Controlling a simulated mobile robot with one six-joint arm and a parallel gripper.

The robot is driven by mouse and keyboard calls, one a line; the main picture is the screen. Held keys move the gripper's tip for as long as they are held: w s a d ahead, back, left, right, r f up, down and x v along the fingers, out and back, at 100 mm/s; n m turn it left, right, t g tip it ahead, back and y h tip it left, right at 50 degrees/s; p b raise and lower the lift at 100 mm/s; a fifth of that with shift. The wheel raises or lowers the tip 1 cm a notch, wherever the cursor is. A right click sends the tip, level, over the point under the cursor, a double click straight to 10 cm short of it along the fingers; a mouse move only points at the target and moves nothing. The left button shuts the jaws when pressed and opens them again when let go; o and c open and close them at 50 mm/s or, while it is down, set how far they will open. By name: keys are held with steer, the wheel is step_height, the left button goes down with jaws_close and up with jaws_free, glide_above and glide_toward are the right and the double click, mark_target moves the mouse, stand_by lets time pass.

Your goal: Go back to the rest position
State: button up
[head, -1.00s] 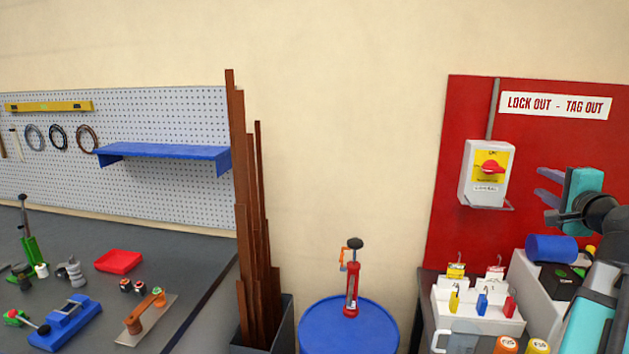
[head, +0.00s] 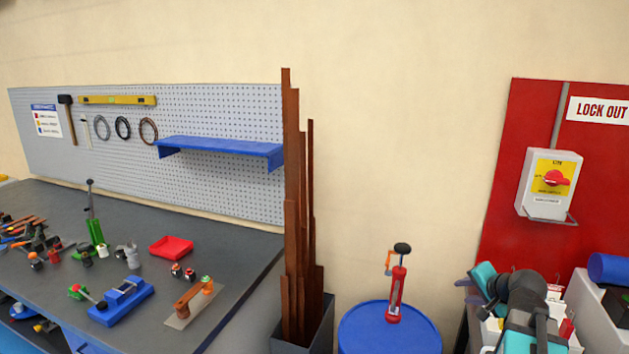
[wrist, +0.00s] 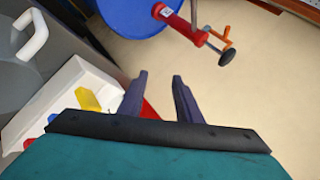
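My gripper (wrist: 158,85) shows in the wrist view with its two dark fingers apart and nothing between them. The floor shows beyond the fingertips. In the head view my gripper (head: 469,290) is at the lower right, in front of the red lock-out board (head: 495,210) and partly over the white box of tags and padlocks (head: 490,330). My arm's wrist hides part of that box.
A grey isolator with a red handle (head: 557,178) is on the board. A blue drum (head: 375,335) carries a red hand tool (head: 396,292). A bin of tall brown bars (head: 293,240) stands beside the workbench (head: 225,250). A blue cylinder (head: 610,270) lies at right.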

steer(key=s+a+f+n+g, duration=0.3)
steer(key=s+a+f+n, duration=0.15)
steer(key=a+f, duration=0.55)
steer(key=s+a+f+n+g, duration=0.45)
steer(key=a+f, duration=0.35)
steer(key=f, duration=0.4)
steer(key=s+a+f+n+g, duration=0.25)
steer(key=s+a+f, duration=0.25)
steer(key=a+f, duration=0.55)
steer(key=s+d+f+g+b, duration=0.1)
steer(key=s+f+g+b, duration=0.4)
steer(key=s+f, duration=2)
step_height(320, 180, down, 3)
steer(key=n+b, duration=0.1)
steer(key=b, duration=0.3)
steer(key=shift+f, duration=0.15)
